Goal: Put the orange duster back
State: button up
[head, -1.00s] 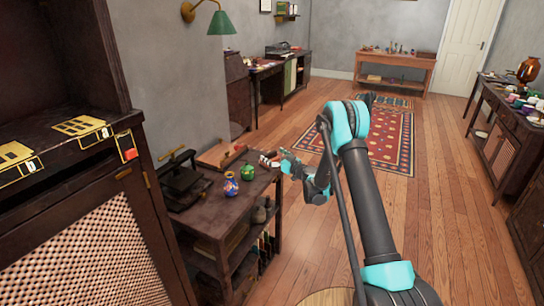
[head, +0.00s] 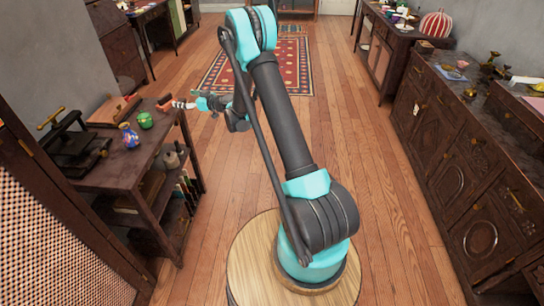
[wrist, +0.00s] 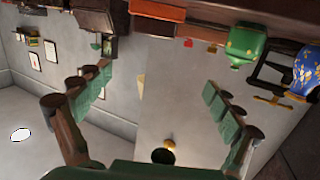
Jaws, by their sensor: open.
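I cannot clearly pick out the orange duster in either view. A small orange-red piece (head: 163,105) shows at the table's far right corner, too small to name; an orange-red block (wrist: 157,11) also shows at the top of the wrist view. My gripper (head: 184,104) is near that corner, beside the green vase (head: 146,120). In the upside-down wrist view my gripper (wrist: 157,82) has its fingers spread wide with nothing between them. The green vase also shows there (wrist: 246,42), with the blue patterned vase (wrist: 306,76) at the right edge.
The dark table (head: 118,172) at left holds a black press (head: 75,145), the blue vase (head: 129,136) and a shallow wooden tray (head: 113,112). Its lower shelves hold several items. Carved cabinets (head: 465,150) line the right wall.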

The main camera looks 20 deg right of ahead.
jog(key=s+d+r+m+g+h, duration=0.25)
jog(key=s+d, duration=0.35)
jog(key=s, duration=0.5)
jog(key=s+d+r+m+g+h, duration=0.1)
jog(key=s+d+r+h, duration=0.4)
jog(key=s, duration=0.6)
jog(key=s+d+f+m+g+h, duration=0.1)
jog(key=s+d+f+m, duration=0.1)
jog(key=s+d, duration=0.4)
jog(key=s+d+f+m+g+h, duration=0.1)
jog(key=s+d, duration=0.5)
jog(key=s, duration=0.6)
jog(key=s+d+f+m+g+h, duration=0.1)
jog(key=s+d+f+m+h, duration=0.2)
jog(key=s+d, duration=0.3)
jog(key=s+f, duration=0.1)
jog(key=s, duration=0.2)
jog(key=shift+f, duration=0.3)
